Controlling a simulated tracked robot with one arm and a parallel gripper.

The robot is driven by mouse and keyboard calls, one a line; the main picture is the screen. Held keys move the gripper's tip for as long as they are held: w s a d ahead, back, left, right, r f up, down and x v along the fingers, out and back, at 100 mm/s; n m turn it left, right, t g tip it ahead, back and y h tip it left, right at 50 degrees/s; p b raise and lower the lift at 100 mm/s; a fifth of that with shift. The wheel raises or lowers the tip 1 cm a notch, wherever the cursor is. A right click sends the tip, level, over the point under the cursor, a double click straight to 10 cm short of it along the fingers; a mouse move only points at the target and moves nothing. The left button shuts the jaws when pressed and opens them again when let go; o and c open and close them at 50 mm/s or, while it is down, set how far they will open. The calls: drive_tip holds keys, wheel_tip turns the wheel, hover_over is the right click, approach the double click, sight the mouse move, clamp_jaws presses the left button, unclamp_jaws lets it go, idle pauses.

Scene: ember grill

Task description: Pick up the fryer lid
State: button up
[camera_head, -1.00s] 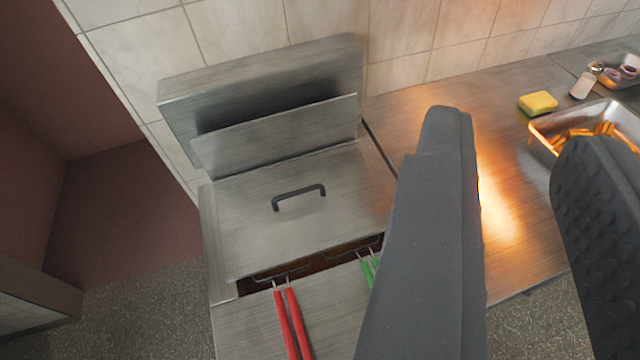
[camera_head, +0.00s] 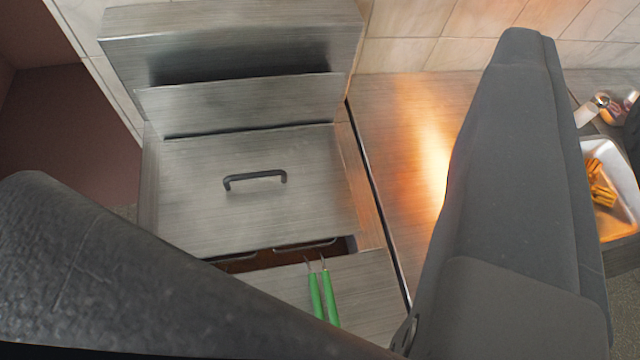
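The fryer lid (camera_head: 200,205) is a flat brushed-metal plate lying over the fryer, with a raised panel (camera_head: 240,105) standing along its back. A black bar handle (camera_head: 255,178) sits near the middle of the lid. My gripper (camera_head: 275,112) is open, with one dark finger at the lower left and the other at the right. Both fingers are near the camera, and the handle shows in the gap between them, apart from both and untouched. The left finger hides the front left corner of the fryer.
Green basket handles (camera_head: 322,295) stick out at the fryer's front, by a dark open slot (camera_head: 290,252). A metal counter (camera_head: 395,130) lies to the right, with a metal pan (camera_head: 610,220) of fries at its far right. A tiled wall (camera_head: 485,25) stands behind.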

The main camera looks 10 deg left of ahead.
drive_tip(key=w+a+f+n+t, duration=0.1)
drive_tip(key=w+f+n, duration=0.65)
drive_tip(key=w, duration=0.45)
drive_tip(key=n+g+y+p, duration=0.3)
drive_tip(key=n+g+y, duration=0.6)
drive_tip(key=n, duration=0.9)
hover_over(253, 170)
drive_tip(key=s+d, duration=0.6)
drive_tip(key=s, duration=0.1)
drive_tip(key=f, duration=1.2)
drive_tip(key=f+t+y, duration=0.1)
drive_tip(key=f, duration=1.2)
drive_tip(key=f+y, duration=0.1)
drive_tip(key=f, duration=1.1)
drive_tip(key=shift+w+f+t, duration=0.2)
drive_tip(key=shift+f+t, duration=0.05)
drive_tip(key=shift+t, duration=0.15)
drive_tip(key=shift+b+x, duration=0.4)
drive_tip(key=shift+x, duration=3.35)
drive_tip(key=shift+r, duration=0.2)
clamp_jaws()
